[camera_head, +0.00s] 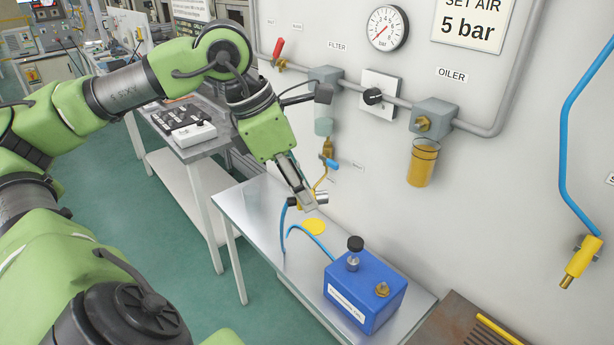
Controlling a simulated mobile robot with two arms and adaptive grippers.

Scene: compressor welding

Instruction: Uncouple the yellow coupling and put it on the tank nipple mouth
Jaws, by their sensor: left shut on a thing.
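My left gripper (306,204) reaches down from the upper left, over the small metal table. It is shut on a small silver hose fitting (320,198), mostly hidden by the fingers, from which a blue hose (284,222) hangs. A thin yellow part shows just behind the fingers; I cannot tell what it belongs to. A yellow coupling (581,259) with a brass tip hangs at the far right on another blue hose, by a grey wall holder. My right gripper is not in view.
The metal table (250,215) has a yellow disc (314,227) and free room at its left. A black knob (355,243) rises from the tank. Wall pipework holds the oiler (423,160), the gauge (388,27) and a small brass valve (329,149) near my gripper.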

